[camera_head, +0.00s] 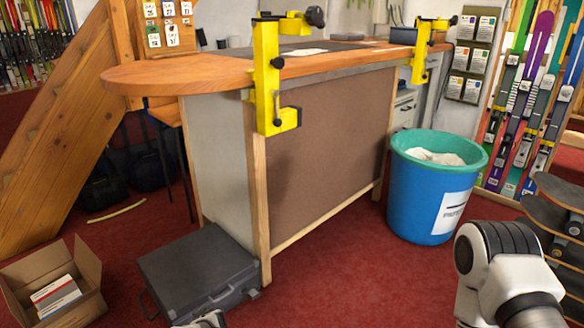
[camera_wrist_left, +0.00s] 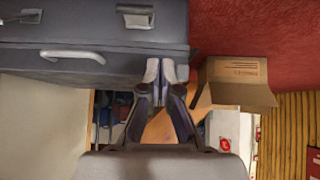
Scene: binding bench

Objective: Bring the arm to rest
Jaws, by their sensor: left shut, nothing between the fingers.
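My left gripper (camera_wrist_left: 166,70) shows in the left wrist view with its two fingers shut together and nothing between them. Behind and beside the fingertips are a grey case with a handle (camera_wrist_left: 130,62) and an open cardboard box (camera_wrist_left: 236,75). In the head view only a small piece of my left arm or gripper shows at the bottom edge, in front of the case. Part of my right arm shows at the lower right of the head view. Its gripper is out of the picture.
The grey case (camera_head: 195,265) lies on the red carpet by the wooden bench (camera_head: 180,78). An open cardboard box (camera_head: 85,310) stands to its left. Yellow clamps (camera_head: 267,75) are fixed to the bench. A blue bin (camera_head: 420,205) stands right of it. Carpet between is clear.

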